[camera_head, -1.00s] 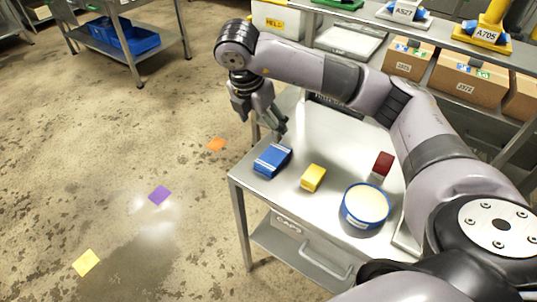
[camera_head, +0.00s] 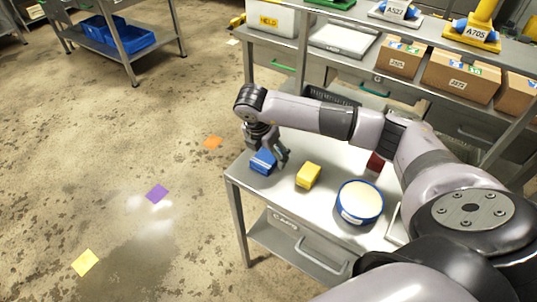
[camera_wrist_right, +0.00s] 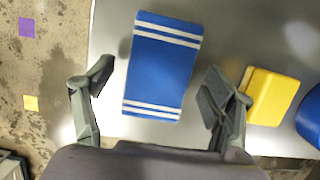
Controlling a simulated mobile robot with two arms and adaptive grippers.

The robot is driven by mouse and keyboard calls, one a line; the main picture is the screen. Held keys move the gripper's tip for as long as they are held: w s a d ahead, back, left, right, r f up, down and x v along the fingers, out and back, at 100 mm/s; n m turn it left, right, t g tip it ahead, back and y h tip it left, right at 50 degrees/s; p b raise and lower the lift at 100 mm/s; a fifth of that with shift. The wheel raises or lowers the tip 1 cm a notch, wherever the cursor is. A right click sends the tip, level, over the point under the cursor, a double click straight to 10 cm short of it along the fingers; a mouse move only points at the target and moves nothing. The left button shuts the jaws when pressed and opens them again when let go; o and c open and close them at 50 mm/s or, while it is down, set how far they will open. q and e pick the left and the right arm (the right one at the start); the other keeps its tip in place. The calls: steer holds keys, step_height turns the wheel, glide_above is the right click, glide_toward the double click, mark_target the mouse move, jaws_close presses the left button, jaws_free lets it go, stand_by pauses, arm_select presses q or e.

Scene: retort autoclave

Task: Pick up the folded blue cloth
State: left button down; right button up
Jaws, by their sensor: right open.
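The folded blue cloth (camera_head: 262,162) lies flat near the left edge of the metal table (camera_head: 325,207). In the right wrist view the cloth (camera_wrist_right: 160,68) shows white stripes at both ends. My right gripper (camera_head: 270,158) is above the cloth and partly covers it in the head view. In the wrist view the right gripper (camera_wrist_right: 158,100) is open, with one finger on each side of the cloth and a gap on both sides. It holds nothing. My left gripper is not in view.
A yellow block (camera_head: 308,175) sits close to the right of the cloth and behind the right finger in the wrist view. A round blue-rimmed tub (camera_head: 360,202) and a dark red block (camera_head: 376,162) stand further right. A shelf with boxes (camera_head: 402,58) is behind.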

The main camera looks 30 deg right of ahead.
steer(key=shift+f, duration=0.3)
steer(key=shift+c, duration=0.4)
steer(key=c, duration=1.1)
